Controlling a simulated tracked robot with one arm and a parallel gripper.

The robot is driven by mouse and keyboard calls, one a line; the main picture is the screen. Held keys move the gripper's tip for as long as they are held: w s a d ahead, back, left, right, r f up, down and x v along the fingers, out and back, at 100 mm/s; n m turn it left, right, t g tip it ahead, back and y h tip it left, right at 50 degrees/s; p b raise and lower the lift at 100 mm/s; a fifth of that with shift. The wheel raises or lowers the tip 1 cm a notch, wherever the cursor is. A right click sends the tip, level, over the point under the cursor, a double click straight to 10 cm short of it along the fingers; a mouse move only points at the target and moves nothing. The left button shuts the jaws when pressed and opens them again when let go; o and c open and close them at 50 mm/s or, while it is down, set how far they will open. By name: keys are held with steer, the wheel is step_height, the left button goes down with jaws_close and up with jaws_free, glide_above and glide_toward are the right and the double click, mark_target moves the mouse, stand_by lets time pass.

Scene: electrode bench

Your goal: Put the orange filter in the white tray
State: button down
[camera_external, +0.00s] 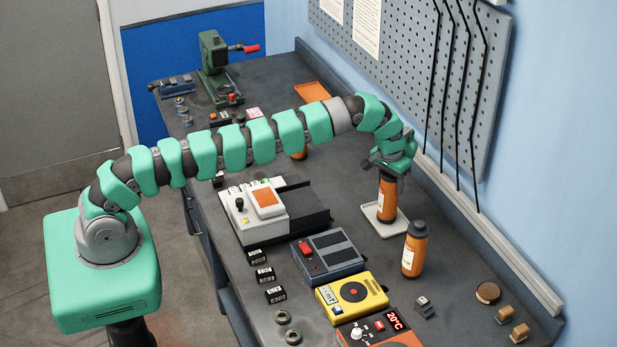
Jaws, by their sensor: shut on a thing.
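My gripper (389,170) points down at the far side of the bench and is shut on the top of an orange cylinder, the orange filter (387,200). The filter is upright, with a pale label on its side, and its top is hidden by my gripper. Its lower end is over the inside of the small white tray (370,212). I cannot tell whether its base touches the tray floor. A similar orange cylinder with a dark cap (415,250) stands upright on the bench in front of the tray, to the right.
Another orange object (299,153) is mostly hidden behind my arm. A white device (258,212), a grey-blue box (327,257) and a yellow meter (351,296) stand left of and nearer than the tray. An orange tray (312,92) lies farther back. A pegboard wall (420,60) bounds the bench behind.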

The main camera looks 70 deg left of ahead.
steer(key=shift+f, duration=0.15)
steer(key=c, duration=0.6)
jaws_free()
steer(key=shift+f, duration=0.1)
steer(key=shift+o, duration=0.2)
steer(key=r, duration=0.2)
steer(key=r+b, duration=0.1)
steer(key=r, duration=0.3)
steer(key=shift+s+d+r+b, duration=0.2)
steer(key=shift+s+r+b, duration=0.1)
steer(key=shift+s, duration=0.05)
steer(key=shift+s+d+r+p, duration=0.15)
steer(key=shift+r+p, duration=0.1)
steer(key=shift+r, duration=0.65)
steer(key=shift+s+a+r+p, duration=0.1)
steer(key=shift+s+r+p, duration=0.15)
steer(key=shift+r, duration=0.7)
steer(key=shift+s+d+r+p, duration=0.1)
steer(key=shift+r+p, duration=0.2)
steer(key=shift+r, duration=0.6)
